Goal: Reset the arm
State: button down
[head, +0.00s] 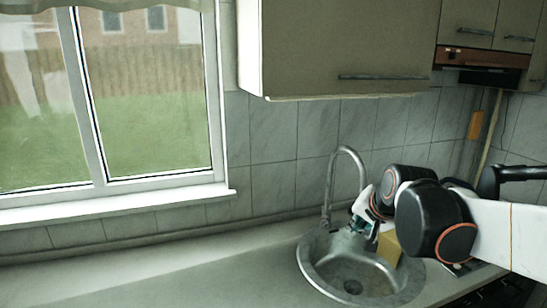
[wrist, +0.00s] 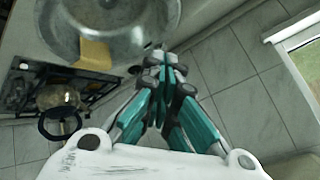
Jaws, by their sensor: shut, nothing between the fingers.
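My gripper (head: 360,226) hangs over the left back part of the round metal sink (head: 312,268) in the head view, with my arm coming in from the right. In the wrist view my gripper (wrist: 164,62) shows its teal fingers together at the tips, shut and empty. A tan block (head: 388,248) sits at the sink's right back side, partly hidden by my arm. It also shows in the wrist view (wrist: 95,53), at the lower edge of the sink (wrist: 150,35).
A curved metal faucet (head: 332,185) stands behind the sink, close to my gripper. A stove (head: 505,292) is at the lower right, and a pot (wrist: 58,97) shows there in the wrist view. Upper cabinets (head: 345,45) hang above. The counter (head: 170,275) to the left is clear.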

jog(key=s+f+n, duration=0.3)
jog(key=s, duration=0.9)
jog(key=s+f+n+g+b, duration=0.1)
jog(key=s+f+n, duration=0.3)
jog(key=s, duration=0.8)
jog(key=shift+a+f+h, duration=0.25)
jog(key=shift+a+h, duration=0.15)
jog(key=shift+d, duration=0.1)
